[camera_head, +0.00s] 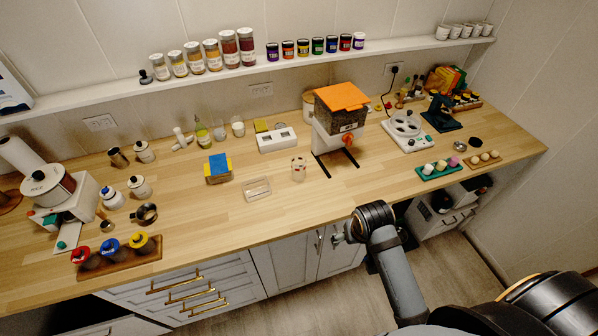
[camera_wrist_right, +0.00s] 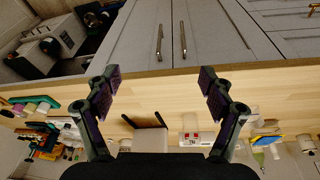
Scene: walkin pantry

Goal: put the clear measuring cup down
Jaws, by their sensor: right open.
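The clear measuring cup (camera_head: 299,169), with reddish markings, stands upright on the wooden counter (camera_head: 225,225). It is left of the orange-topped dispenser and right of a small clear tray. Nothing touches it. My right arm reaches in from the lower right in the head view and ends at the counter's front edge, short of the cup. My right gripper (camera_wrist_right: 157,76) is open, with nothing between its fingers in the wrist view. My left gripper is not in view.
The orange-topped dispenser (camera_head: 341,113) stands behind and right of the cup. The clear tray (camera_head: 257,189) and a sponge stack (camera_head: 218,168) are to its left. A white scale (camera_head: 407,130) and a green egg-cup tray (camera_head: 438,169) are further right. The front counter strip is clear.

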